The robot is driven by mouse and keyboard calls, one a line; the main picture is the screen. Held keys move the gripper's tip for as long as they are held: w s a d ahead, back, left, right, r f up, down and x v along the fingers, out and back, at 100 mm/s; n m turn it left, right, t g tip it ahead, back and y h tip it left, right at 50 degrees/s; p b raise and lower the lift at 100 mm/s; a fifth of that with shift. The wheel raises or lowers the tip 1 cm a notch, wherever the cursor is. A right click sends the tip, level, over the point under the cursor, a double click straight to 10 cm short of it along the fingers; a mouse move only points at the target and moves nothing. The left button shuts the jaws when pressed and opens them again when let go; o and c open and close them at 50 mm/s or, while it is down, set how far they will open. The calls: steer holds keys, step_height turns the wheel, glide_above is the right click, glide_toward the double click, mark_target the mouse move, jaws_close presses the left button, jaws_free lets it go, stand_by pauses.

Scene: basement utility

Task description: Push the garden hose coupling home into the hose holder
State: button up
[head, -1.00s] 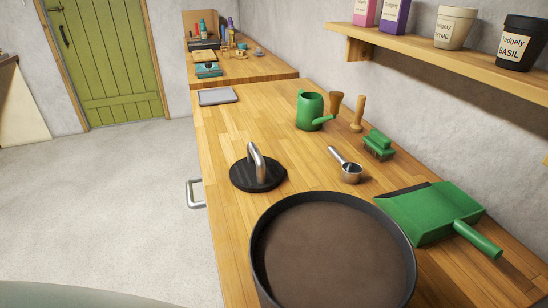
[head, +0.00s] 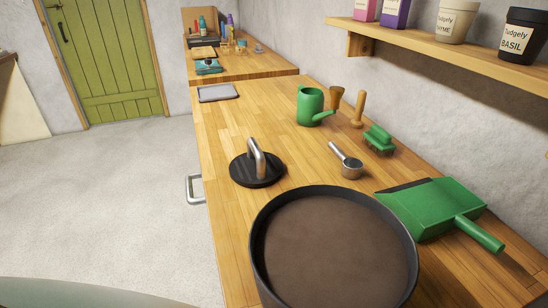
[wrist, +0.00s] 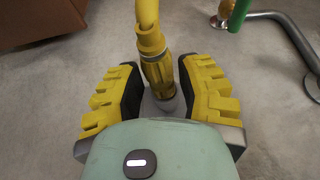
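The garden hose coupling (wrist: 158,76), yellow with a brass-coloured lower end, shows in the wrist view at the end of a yellow hose (wrist: 147,15). My gripper (wrist: 162,78), with yellow ribbed fingers and black pads, has one finger on each side of it. Contact on the left is hard to judge. I cannot make out the hose holder for certain in either view. The head view shows neither the coupling nor my gripper.
In the wrist view, a green hose (wrist: 239,12) and a bent metal bar (wrist: 298,38) are at the upper right, and a brown block (wrist: 40,18) at the upper left. The head view shows a wooden worktop (head: 225,130) with a large round pan (head: 335,250) and a green dustpan (head: 435,205).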

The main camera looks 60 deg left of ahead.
steer(key=shift+o, duration=1.2)
steer(key=shift+v, duration=1.2)
steer(key=shift+s+a+r, duration=0.1)
steer(key=shift+s+r, duration=0.15)
steer(key=shift+r, duration=0.1)
steer(key=shift+s+a+f, duration=0.15)
steer(key=shift+s, duration=0.4)
steer(key=s+a, duration=0.3)
steer(key=s, duration=0.7)
